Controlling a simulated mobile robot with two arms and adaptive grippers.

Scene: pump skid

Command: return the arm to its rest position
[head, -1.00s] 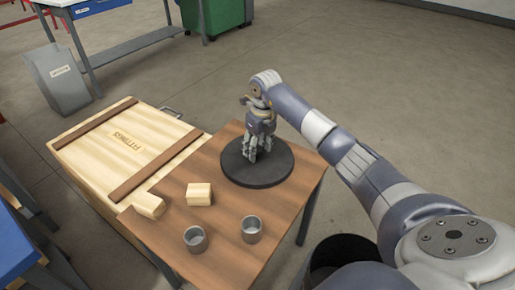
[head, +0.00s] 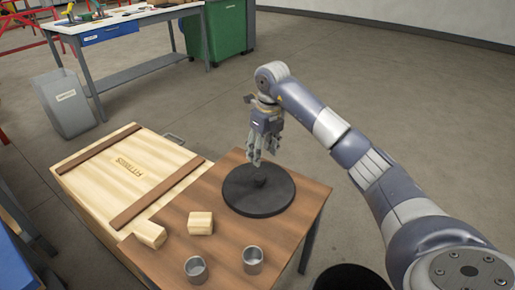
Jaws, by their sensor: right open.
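My right arm reaches in from the right side of the head view. Its gripper (head: 264,160) points down above the round black disc (head: 258,201), near the disc's far edge. The gripper is open, and I see nothing held in it. A small dark knob stands at the middle of the disc, below the fingertips. My left gripper is not in view.
The wooden table (head: 222,233) also holds two wooden blocks (head: 201,223) (head: 150,234) and two grey metal cups (head: 253,260) (head: 196,269). A wooden fittings crate (head: 128,172) adjoins its left side.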

